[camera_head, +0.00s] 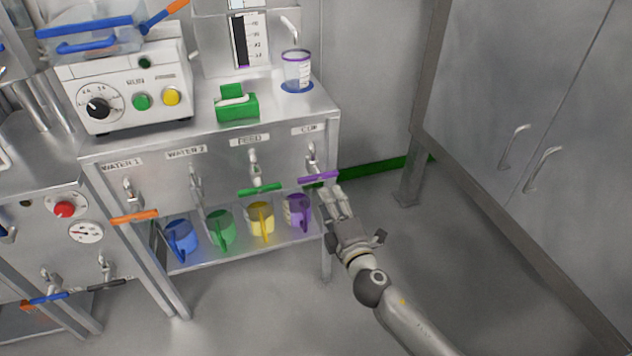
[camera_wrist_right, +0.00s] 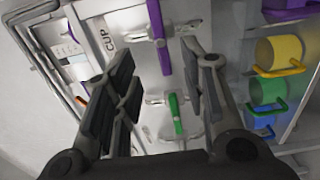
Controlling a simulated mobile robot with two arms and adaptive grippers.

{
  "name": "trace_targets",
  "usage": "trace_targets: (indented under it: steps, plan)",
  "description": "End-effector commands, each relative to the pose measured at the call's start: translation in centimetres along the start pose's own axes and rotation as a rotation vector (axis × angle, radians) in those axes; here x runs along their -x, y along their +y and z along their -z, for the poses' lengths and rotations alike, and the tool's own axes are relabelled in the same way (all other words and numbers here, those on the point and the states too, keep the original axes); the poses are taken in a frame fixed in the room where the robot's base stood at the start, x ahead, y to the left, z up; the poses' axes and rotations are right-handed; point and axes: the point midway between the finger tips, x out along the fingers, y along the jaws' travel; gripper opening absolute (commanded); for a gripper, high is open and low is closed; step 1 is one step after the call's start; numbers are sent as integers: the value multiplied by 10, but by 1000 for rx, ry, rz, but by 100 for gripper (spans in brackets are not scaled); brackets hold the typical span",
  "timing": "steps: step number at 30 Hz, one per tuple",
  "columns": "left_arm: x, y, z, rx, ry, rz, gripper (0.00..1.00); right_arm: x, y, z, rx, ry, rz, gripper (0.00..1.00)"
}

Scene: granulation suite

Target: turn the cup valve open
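The cup valve's purple handle (camera_head: 318,178) lies crosswise below its tap, under the CUP label (camera_head: 309,129) on the bench front. My right gripper (camera_head: 332,193) is just below and in front of it in the head view. In the right wrist view the purple handle (camera_wrist_right: 159,37) lies beyond and between the spread fingers (camera_wrist_right: 160,60), which look open and empty. Whether a finger touches the handle is unclear. A clear purple-rimmed cup (camera_head: 297,69) stands on a blue disc beneath a spout on the bench top. My left gripper is out of view.
The green feed valve handle (camera_head: 260,189) is just left of the purple one. Purple (camera_head: 298,211), yellow (camera_head: 261,222), green (camera_head: 221,230) and blue (camera_head: 181,240) jugs stand on the lower shelf. A bench leg (camera_head: 327,250) is beside my wrist. The floor to the right is clear.

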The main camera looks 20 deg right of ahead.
Motion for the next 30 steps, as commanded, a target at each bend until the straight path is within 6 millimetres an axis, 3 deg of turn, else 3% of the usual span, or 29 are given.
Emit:
trace_targets:
  steps: [15, 21, 30]
  plan:
    - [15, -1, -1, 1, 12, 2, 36, -84, -2, 0, -3, 0, 2, 39]
    - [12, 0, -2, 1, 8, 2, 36, -98, -1, 0, -3, 0, 3, 39]
    - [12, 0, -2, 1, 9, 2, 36, -100, -1, 0, -4, 0, 3, 39]
